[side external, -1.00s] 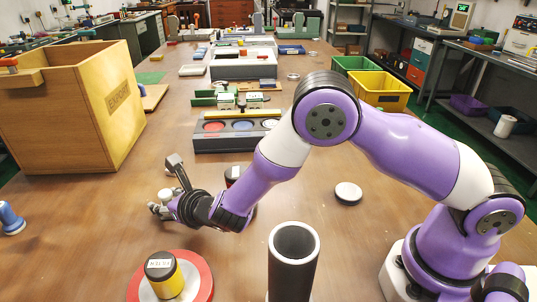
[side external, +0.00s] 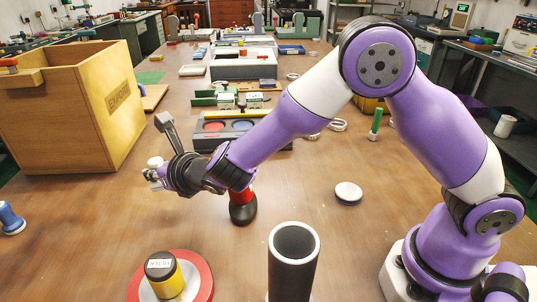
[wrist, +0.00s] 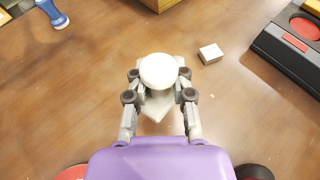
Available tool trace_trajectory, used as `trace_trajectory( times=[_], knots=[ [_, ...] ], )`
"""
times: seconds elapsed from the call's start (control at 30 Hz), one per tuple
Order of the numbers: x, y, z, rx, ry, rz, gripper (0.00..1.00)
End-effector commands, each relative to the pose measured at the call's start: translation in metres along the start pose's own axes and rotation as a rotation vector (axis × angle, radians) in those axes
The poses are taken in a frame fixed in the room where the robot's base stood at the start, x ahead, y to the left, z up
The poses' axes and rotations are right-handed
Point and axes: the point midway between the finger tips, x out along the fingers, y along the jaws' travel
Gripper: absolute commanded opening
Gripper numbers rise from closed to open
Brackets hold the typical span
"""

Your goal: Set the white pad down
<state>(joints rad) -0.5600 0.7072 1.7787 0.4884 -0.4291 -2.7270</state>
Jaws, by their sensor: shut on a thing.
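The white pad (wrist: 158,71), with a round pale top, sits between the fingers of my gripper (wrist: 159,98) in the wrist view. The fingers are shut on it from both sides. A paler pointed shape shows just below its round top; I cannot tell whether it belongs to the pad. In the side view the white pad (side external: 155,162) is small at the tip of my gripper (side external: 153,176), held above the brown table, left of the red-and-black object.
A dark tray (side external: 200,143) with red and blue discs lies behind. A wooden box (side external: 75,110) stands left. A red-and-black object (side external: 242,206), dark tube (side external: 293,265), white disc (side external: 348,192) and yellow-and-black cylinder (side external: 164,275) stand around. A small white block (wrist: 210,53) lies near the pad.

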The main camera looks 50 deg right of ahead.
Motion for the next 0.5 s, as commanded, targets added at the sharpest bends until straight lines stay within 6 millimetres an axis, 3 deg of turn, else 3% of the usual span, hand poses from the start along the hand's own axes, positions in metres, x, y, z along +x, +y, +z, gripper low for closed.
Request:
trace_trajectory(
  times=[0.27,0.5],
  knots=[
    [-0.038,-0.023,0.057,0.025,-0.008,-0.051,0.0],
    [-0.117,-0.082,0.107,0.08,-0.007,-0.181,0.0]
  ],
)
